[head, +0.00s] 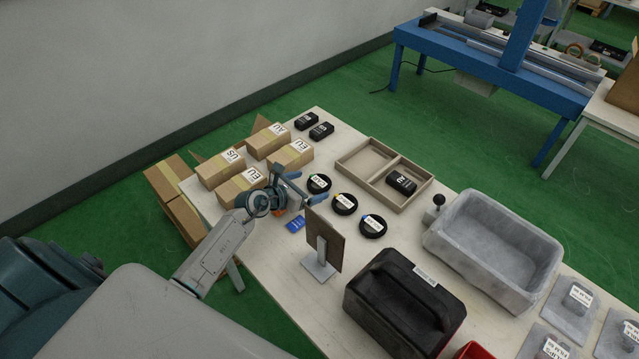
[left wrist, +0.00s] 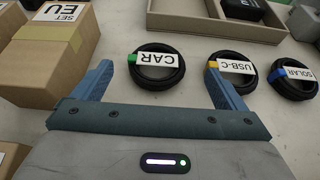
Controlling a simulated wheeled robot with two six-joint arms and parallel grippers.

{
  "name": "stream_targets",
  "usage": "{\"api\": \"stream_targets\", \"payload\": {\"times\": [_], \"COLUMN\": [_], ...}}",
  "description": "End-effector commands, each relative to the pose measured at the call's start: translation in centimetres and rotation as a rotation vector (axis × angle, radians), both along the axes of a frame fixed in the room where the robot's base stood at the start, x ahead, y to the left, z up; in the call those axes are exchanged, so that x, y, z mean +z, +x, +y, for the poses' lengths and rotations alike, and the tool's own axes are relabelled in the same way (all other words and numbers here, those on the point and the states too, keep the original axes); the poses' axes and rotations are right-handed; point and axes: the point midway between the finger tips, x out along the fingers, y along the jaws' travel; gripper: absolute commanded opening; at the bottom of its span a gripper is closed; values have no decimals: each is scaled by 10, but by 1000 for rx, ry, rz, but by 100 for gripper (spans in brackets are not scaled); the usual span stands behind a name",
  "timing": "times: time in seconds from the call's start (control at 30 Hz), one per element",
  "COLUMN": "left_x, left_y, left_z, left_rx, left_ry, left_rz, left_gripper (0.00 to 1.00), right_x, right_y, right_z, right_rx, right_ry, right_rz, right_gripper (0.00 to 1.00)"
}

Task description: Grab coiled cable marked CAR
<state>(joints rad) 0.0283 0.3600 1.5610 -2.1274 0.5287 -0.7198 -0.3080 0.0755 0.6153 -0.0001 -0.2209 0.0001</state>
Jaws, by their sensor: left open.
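The coiled cable marked CAR (left wrist: 140,76) is a black ring with a white label and a green tab. It lies flat on the table in the left wrist view, between and beyond my left fingertips. In the head view it is the coil (head: 319,184) nearest the cartons. My left gripper (head: 302,188) is open and empty, short of this coil; its blue fingers also show in the left wrist view (left wrist: 158,72). I cannot tell its exact height above the table. My right gripper is not in view.
Coils marked USB-C (left wrist: 232,72) and SOLAR (left wrist: 292,80) lie to the right of the CAR coil. A carton marked EU (left wrist: 52,52) stands close left of the gripper. A divided wooden tray (head: 354,166) is beyond. An upright brown panel (head: 325,240) stands nearer me.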

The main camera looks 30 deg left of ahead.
Motion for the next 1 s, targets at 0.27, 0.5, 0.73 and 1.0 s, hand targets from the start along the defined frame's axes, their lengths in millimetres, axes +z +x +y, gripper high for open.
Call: {"api": "stream_targets", "payload": {"times": [0.27, 0.5, 0.73, 1.0], "left_x": [-18, -21, -21, -20], "left_y": [31, 35, 35, 35], "left_z": [-8, -9, -9, -9], "left_rx": [1, 0, 0, 0], "left_ry": [-3, 0, 0, 0], "left_rz": [-1, -1, -1, -1], "left_gripper": [93, 93, 64, 44], "right_x": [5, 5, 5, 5], "right_y": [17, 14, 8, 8], "right_z": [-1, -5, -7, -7], "right_rx": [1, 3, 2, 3], "right_ry": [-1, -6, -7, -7], "right_rz": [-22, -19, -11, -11], "right_gripper": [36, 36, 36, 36]}}
